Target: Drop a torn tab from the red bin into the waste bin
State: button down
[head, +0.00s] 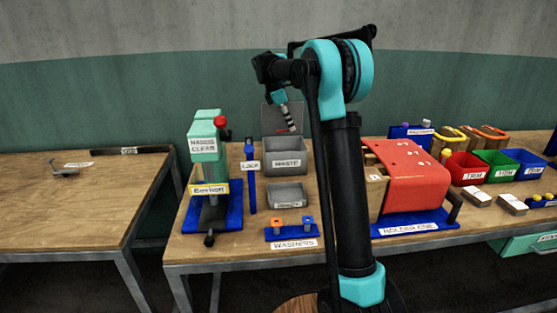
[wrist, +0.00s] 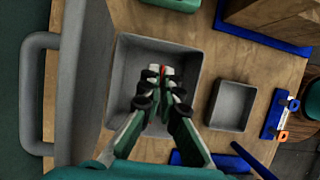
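The grey waste bin (head: 285,165), labelled WASTE, stands open on the workbench; the wrist view looks down into it, and its rim (wrist: 196,75) surrounds my fingertips there. My gripper (wrist: 163,73) points down over the bin's opening, with its fingers close together on a small red piece (wrist: 163,69), which looks like the torn tab. Most of the piece is hidden by the fingertips. In the head view my gripper (head: 292,127) hangs at the bin's mouth. The red bin (head: 467,173), labelled TRIM, stands at the right; its contents are too small to make out.
A smaller grey tray (head: 287,196) is in front of the waste bin. A teal press (head: 206,150) and a blue post (head: 250,175) stand left. A large red fixture (head: 410,170) stands right. Green (head: 497,165) and blue (head: 526,164) bins are beside the red bin.

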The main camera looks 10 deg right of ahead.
jog(key=shift+f, duration=2.6)
jog(key=c, duration=1.6)
grip_release()
jog(key=shift+c, duration=0.2)
jog(key=shift+r, duration=0.15)
jog(key=v, duration=1.1)
jog(key=shift+a+r, duration=0.2)
jog(key=shift+r, duration=0.1)
jog(key=shift+s, duration=0.1)
